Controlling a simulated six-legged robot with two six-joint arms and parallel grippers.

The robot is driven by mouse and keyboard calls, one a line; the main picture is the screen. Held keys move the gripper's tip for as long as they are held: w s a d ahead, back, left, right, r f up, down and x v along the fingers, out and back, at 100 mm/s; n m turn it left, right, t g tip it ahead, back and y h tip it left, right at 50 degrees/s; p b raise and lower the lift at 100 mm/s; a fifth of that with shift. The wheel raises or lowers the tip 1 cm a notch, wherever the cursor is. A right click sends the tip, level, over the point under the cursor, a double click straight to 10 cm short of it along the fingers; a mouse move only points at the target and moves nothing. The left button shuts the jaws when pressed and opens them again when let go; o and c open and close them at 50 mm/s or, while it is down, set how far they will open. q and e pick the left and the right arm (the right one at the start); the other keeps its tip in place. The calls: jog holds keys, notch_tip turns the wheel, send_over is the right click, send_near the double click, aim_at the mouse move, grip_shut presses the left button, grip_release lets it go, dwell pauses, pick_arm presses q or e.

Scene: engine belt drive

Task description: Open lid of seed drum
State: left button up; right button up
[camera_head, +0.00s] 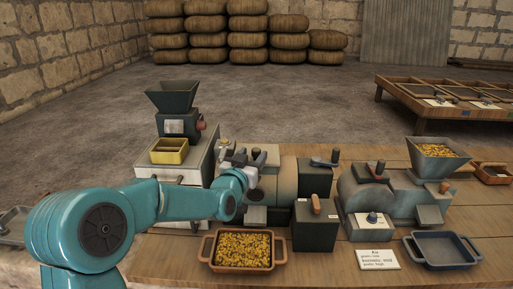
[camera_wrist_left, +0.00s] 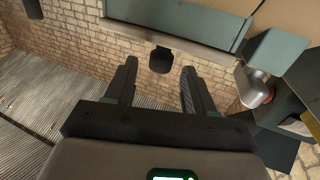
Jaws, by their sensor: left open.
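My left gripper (camera_head: 241,157) is above the left end of a rounded, drum-like grey machine (camera_head: 282,177) on the wooden table. In the left wrist view the left gripper (camera_wrist_left: 158,80) has its two dark fingers apart with nothing between them. A small dark tab (camera_wrist_left: 161,60) shows beyond and between the fingertips, below a grey-blue edge; I cannot tell whether it belongs to a lid. Which one is the seed drum is not clear. My right gripper is not in view.
An orange-rimmed tray of yellow seeds (camera_head: 243,250) and a dark box (camera_head: 315,229) with a wooden handle stand in front. A hopper of seeds (camera_head: 438,152), an empty dark tray (camera_head: 443,248) and a sign card (camera_head: 375,255) are to the right. A hopper mill (camera_head: 174,101) stands behind my left arm.

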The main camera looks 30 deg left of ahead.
aim_at(254, 153)
pick_arm(q)
jog(key=shift+x, duration=2)
